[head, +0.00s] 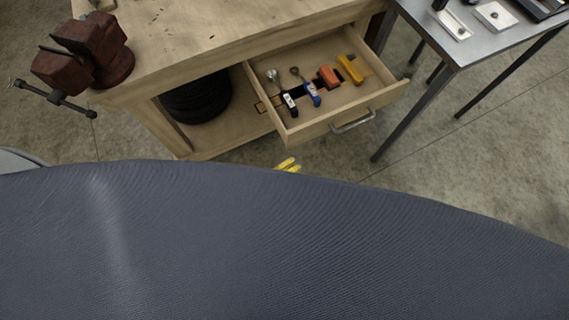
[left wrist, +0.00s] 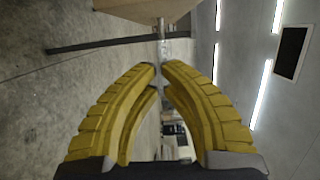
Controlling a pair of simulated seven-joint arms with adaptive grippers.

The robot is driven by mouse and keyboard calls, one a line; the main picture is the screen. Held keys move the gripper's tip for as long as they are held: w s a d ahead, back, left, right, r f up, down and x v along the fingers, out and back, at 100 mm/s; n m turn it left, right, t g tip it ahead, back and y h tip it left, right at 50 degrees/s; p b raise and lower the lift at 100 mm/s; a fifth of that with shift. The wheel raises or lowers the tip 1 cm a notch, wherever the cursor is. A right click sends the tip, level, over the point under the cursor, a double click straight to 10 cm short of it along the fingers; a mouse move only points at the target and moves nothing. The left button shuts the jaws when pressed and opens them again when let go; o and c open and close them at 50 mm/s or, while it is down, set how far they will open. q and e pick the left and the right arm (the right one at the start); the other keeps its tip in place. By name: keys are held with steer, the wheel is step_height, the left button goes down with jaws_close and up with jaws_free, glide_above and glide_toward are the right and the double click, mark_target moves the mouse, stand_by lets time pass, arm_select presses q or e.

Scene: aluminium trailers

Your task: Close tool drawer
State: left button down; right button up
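The tool drawer (head: 310,132) of the wooden workbench stands pulled out, with its metal handle (head: 353,121) on the front panel. Inside it lie several tools, among them an orange one (head: 328,76), a yellow one (head: 350,69) and a blue-handled one (head: 312,95). My left gripper (head: 288,165) shows only as yellow fingertips below the drawer front, apart from it in the picture. In the left wrist view its yellow fingers (left wrist: 159,68) curve together and look shut, with nothing visible between them. The rest of it is hidden in the head view. My right gripper is out of view.
The workbench (head: 190,35) carries a dark red vise (head: 85,50) at its left. A black tyre (head: 197,97) lies on the lower shelf. A metal table (head: 480,42) with legs stands right of the drawer. Concrete floor (head: 440,150) in front of the drawer is clear.

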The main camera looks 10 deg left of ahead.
arm_select(q)
steer(key=w, duration=0.6)
steer(key=shift+w, duration=0.2)
stand_by(0.4)
